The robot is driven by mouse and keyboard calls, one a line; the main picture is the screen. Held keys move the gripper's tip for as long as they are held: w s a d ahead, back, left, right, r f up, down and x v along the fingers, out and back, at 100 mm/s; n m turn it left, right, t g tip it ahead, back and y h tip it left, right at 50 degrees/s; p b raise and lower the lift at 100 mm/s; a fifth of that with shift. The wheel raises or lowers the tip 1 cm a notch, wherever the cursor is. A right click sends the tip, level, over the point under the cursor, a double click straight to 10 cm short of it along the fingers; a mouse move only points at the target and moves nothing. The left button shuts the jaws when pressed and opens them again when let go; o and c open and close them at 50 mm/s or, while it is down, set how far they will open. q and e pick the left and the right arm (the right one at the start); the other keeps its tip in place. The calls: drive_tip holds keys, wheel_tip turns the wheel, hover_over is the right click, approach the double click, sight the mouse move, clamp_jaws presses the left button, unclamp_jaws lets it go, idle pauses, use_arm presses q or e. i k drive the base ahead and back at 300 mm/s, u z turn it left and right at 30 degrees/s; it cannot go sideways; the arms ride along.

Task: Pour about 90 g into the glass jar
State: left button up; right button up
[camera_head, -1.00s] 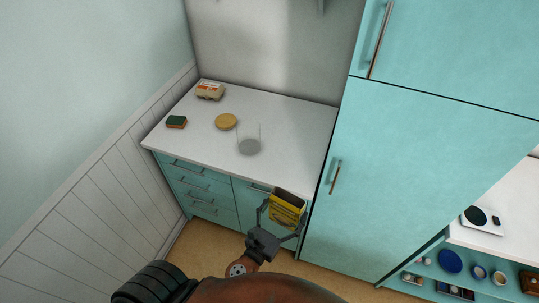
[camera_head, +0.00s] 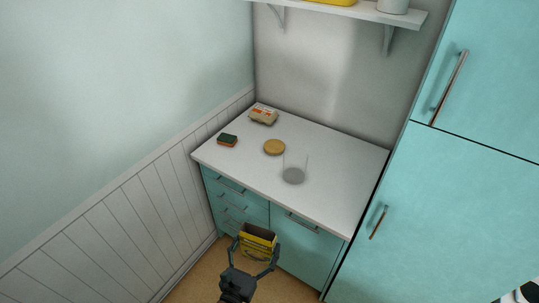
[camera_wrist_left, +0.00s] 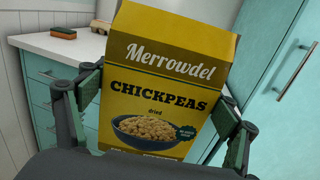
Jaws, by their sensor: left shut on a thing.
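A clear glass jar (camera_head: 294,170) stands on the white counter, to the right of a round tan lid (camera_head: 274,147). My left gripper (camera_head: 257,259) is shut on a yellow box of dried chickpeas (camera_head: 257,240), held in front of the counter and below its top. The box is upright with its top open in the head view. In the left wrist view the box (camera_wrist_left: 160,90) fills the space between the fingers, its label facing the camera, and it hides most of the counter. My right gripper is not in view.
An egg carton (camera_head: 263,115) and a green and orange sponge (camera_head: 228,140) lie at the counter's left side. A wall shelf (camera_head: 350,12) hangs above. A tall teal cabinet (camera_head: 450,190) borders the counter on the right. The counter's front right part is clear.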

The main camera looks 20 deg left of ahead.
sight(295, 159)
drive_tip(key=z, duration=0.1)
drive_tip(key=i, duration=1)
drive_tip(key=z, duration=0.15)
